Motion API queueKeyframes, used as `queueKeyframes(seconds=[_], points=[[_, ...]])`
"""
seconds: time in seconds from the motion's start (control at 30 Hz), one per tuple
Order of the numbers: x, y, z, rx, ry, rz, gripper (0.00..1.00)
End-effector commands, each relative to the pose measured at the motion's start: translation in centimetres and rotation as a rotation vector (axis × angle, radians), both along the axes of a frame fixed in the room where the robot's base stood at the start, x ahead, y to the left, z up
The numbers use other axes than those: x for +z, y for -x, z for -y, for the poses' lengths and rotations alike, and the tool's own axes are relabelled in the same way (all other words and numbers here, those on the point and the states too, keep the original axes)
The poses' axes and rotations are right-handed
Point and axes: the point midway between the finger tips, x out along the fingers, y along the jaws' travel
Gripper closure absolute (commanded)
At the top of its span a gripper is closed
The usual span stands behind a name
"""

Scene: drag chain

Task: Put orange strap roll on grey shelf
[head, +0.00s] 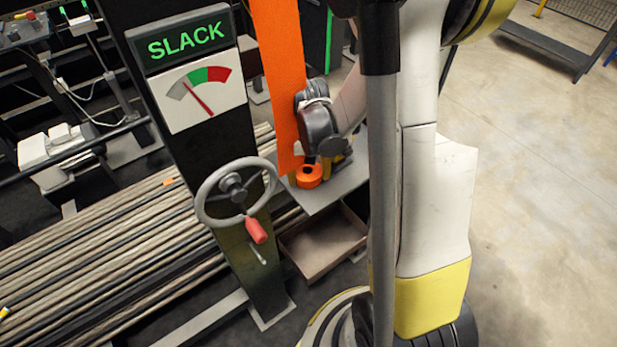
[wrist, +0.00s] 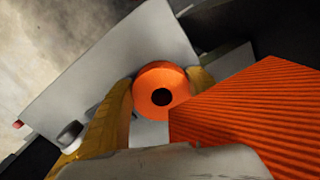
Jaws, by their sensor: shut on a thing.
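The orange strap roll (head: 309,176) is a short ring with a dark centre hole. It also shows in the wrist view (wrist: 160,91), between the yellow fingers of my gripper (wrist: 158,94). My gripper (head: 316,170) is shut on the roll. The grey shelf (head: 335,188) is a flat plate behind the black post. It lies below the roll in the wrist view (wrist: 110,75). I cannot tell whether the roll touches the shelf or is held just above it.
A wide orange strap (head: 281,80) hangs right beside my gripper and fills the right of the wrist view. A post with a SLACK gauge (head: 200,90) and a handwheel (head: 235,190) stands to the left. An open brown tray (head: 325,240) sits below the shelf.

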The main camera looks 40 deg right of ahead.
Motion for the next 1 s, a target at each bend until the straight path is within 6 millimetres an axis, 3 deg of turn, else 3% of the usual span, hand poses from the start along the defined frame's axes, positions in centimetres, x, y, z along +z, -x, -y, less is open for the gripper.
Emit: queueKeyframes(seconds=[0.27,0.3,0.37,0.77,1.0], points=[[-0.2,0.0,0.0,0.0,0.0,0.0,0.71],[-0.3,0.0,0.0,0.0,0.0,0.0,0.32],[-0.2,0.0,0.0,0.0,0.0,0.0,0.14],[0.4,0.0,0.0,0.0,0.0,0.0,0.13],[5.2,0.1,0.0,0.0,0.0,0.0,0.13]])
